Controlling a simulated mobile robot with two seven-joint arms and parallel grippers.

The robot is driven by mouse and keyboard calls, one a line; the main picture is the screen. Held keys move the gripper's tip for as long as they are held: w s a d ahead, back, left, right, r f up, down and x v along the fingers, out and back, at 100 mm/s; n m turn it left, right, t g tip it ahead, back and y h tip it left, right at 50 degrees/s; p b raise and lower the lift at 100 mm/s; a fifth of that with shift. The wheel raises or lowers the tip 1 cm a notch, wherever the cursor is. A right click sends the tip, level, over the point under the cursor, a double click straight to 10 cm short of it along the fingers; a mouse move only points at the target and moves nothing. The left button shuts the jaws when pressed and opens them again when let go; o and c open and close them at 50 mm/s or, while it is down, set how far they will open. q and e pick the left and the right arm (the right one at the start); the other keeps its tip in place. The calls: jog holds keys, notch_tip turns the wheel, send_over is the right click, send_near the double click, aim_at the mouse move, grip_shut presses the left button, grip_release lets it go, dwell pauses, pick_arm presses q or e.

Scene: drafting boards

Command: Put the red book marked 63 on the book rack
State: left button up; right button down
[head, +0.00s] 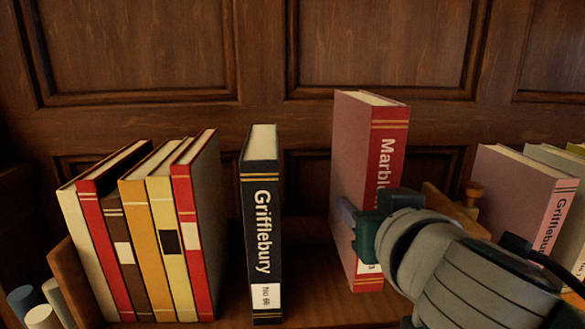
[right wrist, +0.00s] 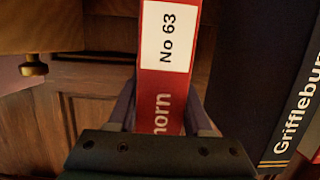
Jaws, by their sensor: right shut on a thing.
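The red book marked 63 (head: 390,150) stands upright in the head view, right of centre, its spine reading "Marbl" before my gripper covers the rest. In the right wrist view its spine (right wrist: 170,75) shows the white "No 63" label and "horn". My right gripper (head: 362,225) is shut on the book, with a finger on each side of the spine. The wooden book rack (head: 72,280) shows its left end at the lower left. Whether the book's base touches the rack is hard to tell. My left gripper is not in view.
A dark blue Grifflebury book (head: 262,220), No 66, stands alone left of the red book with gaps on both sides. Several books (head: 160,235) lean together at the left. A pink-spined Grifflebury book (head: 525,195) and others stand at the right. Wood panelling (head: 390,45) is behind.

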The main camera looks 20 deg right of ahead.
jog(key=shift+w+f+b, duration=0.1)
jog(key=shift+f+b, duration=0.55)
jog(key=shift+f, duration=1.75)
jog(key=c, duration=0.8)
grip_release()
jog(key=shift+f, duration=0.2)
jog(key=o, duration=0.5)
jog(key=v, duration=1.2)
jog(key=s+d+f+g, duration=0.4)
jog(key=s+f+g, duration=0.2)
jog(key=s+f, duration=0.1)
jog(key=s+a+f+n+g+y, duration=0.1)
jog(key=s, duration=0.1)
jog(key=s+a+n+g+y, duration=0.1)
jog(key=s+n+g, duration=0.1)
jog(key=s, duration=0.1)
jog(key=s+a+f+n+g+y, duration=0.1)
jog(key=s+a+g, duration=0.1)
jog(key=s, duration=0.1)
jog(key=shift+s+f+n+y+b, duration=0.2)
jog(key=shift+f+n+y+b, duration=0.1)
jog(key=shift+f+b, duration=0.05)
